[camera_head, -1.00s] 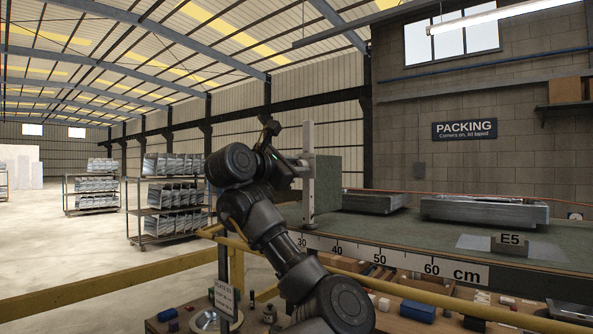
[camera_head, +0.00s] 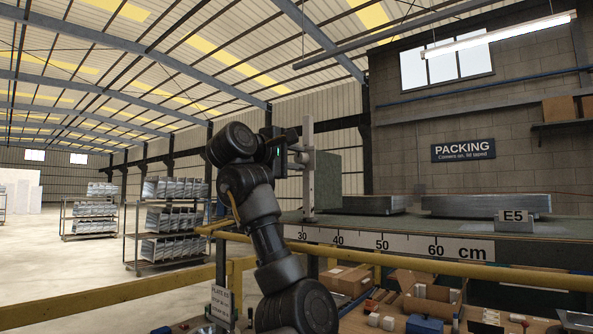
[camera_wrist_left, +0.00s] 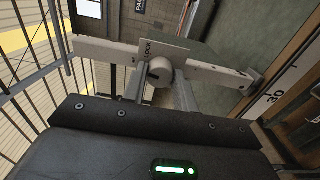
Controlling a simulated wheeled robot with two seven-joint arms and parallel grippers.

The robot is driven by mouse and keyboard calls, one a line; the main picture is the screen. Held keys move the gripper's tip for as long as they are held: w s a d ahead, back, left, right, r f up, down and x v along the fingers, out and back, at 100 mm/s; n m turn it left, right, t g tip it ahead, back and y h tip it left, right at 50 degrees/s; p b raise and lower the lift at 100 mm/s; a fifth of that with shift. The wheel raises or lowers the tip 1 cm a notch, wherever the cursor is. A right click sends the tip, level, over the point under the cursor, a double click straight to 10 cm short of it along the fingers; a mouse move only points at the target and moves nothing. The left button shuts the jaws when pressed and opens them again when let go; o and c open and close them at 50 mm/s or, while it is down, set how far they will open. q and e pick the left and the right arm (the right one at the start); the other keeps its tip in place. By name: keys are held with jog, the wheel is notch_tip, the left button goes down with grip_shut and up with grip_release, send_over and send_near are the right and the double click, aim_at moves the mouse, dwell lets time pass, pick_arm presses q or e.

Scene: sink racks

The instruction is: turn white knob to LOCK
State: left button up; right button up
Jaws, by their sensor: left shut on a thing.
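The white knob (camera_wrist_left: 160,71) shows in the left wrist view, on a pale crossbar (camera_wrist_left: 105,50) beside a plate marked LOCK (camera_wrist_left: 165,50). My left gripper (camera_wrist_left: 158,78) is shut on the knob, with one finger on each side of it. Which way the knob points is hard to tell. In the head view, my left gripper (camera_head: 291,151) is at the upper part of a white upright post (camera_head: 308,175) at the bench's left end. The knob cannot be made out there. My right gripper is not in view.
A yellow rail (camera_head: 400,270) runs in front. Cartons and small items fill the shelf below. Rack trolleys (camera_head: 165,220) stand left.

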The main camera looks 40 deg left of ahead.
pick_arm(q)
jog(key=m+b, duration=0.2)
jog(key=m, duration=0.1)
jog(key=shift+f+m, duration=0.25)
jog(key=shift+m, duration=0.05)
jog(key=shift+r+m+b, duration=0.1)
jog(key=shift+m+b, duration=0.95)
jog(key=shift+m, duration=0.45)
jog(key=o, duration=1)
jog(key=shift+a+r, duration=0.1)
jog(key=shift+c, duration=0.2)
jog(key=shift+s, duration=0.1)
